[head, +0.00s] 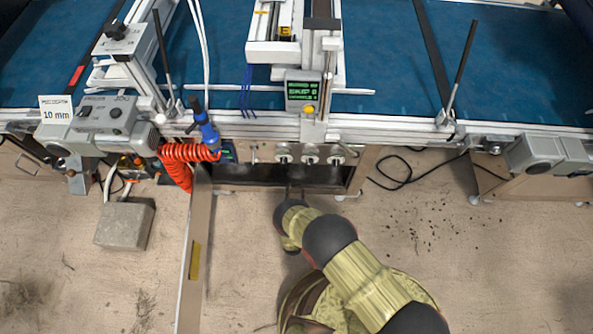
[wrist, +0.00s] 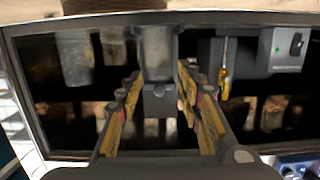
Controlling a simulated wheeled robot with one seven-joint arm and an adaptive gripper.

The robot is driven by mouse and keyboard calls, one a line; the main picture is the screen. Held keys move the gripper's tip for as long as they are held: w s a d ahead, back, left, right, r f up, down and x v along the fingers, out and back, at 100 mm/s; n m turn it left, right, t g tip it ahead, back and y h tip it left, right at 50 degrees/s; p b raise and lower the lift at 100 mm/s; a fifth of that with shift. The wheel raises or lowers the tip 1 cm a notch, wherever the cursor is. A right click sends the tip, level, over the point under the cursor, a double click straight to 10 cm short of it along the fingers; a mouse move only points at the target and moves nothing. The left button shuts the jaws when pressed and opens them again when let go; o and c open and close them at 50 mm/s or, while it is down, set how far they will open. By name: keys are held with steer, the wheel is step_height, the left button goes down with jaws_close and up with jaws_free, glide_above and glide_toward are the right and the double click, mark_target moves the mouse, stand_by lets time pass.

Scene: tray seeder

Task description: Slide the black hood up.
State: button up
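I cannot single out the black hood for certain. A black, box-like recess (head: 240,173) sits under the machine's front edge in the head view. In the wrist view a wide dark area (wrist: 60,110) with a grey rim fills most of the picture. My gripper (wrist: 162,92) has its two yellow-and-black fingers apart, one on each side of a grey upright part (wrist: 158,45) with a small round knob. I cannot tell whether the fingers touch it. In the head view my arm reaches the front of the recess, and the fingertips are hard to make out.
A yellow-handled screwdriver (wrist: 226,70) and a grey switch box (wrist: 285,48) show at right in the wrist view. In the head view, a red coiled hose (head: 180,160) hangs left of the recess, and a black cable (head: 395,180) lies right. A beige panel edge (head: 194,260) runs along the floor.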

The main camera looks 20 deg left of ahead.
steer(key=w+a+r+t+b, duration=0.1)
steer(key=w+r, duration=0.3)
steer(key=w, duration=0.4)
steer(key=shift+a+r+t+y+b, duration=0.2)
steer(key=shift+a+t+y+b, duration=0.15)
steer(key=shift+b, duration=0.45)
jaws_close()
stand_by(0.3)
